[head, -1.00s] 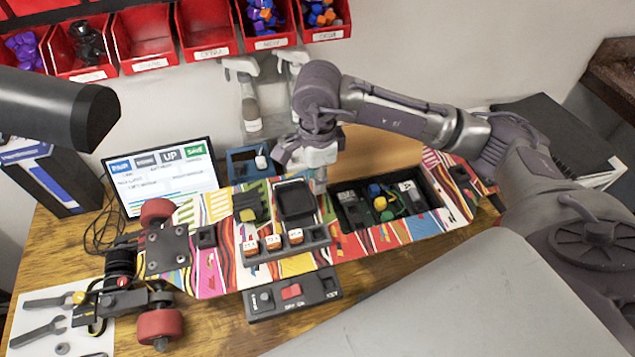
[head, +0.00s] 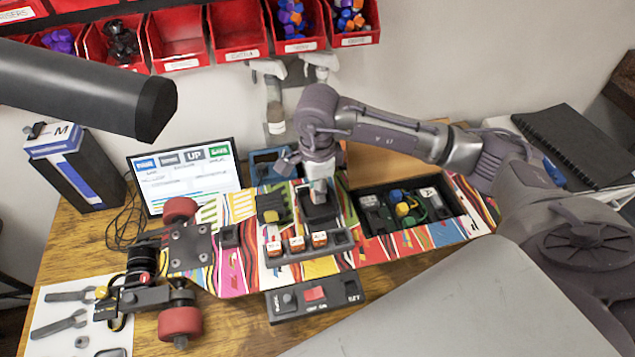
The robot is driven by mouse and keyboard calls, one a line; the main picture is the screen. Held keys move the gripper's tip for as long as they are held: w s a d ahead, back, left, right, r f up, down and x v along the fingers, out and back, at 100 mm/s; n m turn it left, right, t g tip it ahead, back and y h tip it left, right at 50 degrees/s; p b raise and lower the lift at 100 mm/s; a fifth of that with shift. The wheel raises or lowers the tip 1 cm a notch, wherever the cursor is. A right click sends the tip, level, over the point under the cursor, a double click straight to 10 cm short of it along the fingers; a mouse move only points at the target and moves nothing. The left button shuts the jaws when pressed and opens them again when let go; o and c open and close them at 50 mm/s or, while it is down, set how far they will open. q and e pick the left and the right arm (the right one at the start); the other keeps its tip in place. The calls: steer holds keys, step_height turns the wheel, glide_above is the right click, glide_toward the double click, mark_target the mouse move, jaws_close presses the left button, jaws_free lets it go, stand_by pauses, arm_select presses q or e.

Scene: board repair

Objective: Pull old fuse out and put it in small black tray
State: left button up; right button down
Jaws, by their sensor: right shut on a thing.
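The small black tray (head: 319,222) sits on the colourful skateboard deck (head: 233,270), right of a yellow-and-black part. My right gripper (head: 318,186) points down over this tray. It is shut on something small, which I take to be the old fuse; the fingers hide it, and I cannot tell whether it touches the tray. Three small white-and-orange fuses (head: 296,244) stand in a row in a dark holder in front of the tray. The open compartment (head: 370,232) with wires and coloured parts is to the right. My left gripper is out of view.
A switch box (head: 315,295) with a red switch lies in front of the deck. A screen (head: 190,180) stands behind it. Red bins (head: 240,35) hang on the wall. Wrenches (head: 60,325) lie on a white sheet at lower left.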

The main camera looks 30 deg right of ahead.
steer(key=shift+f, duration=0.7)
steer(key=c, duration=1)
jaws_free()
steer(key=shift+o, duration=0.3)
steer(key=shift+r, duration=0.1)
step_height(320, 180, up, 12)
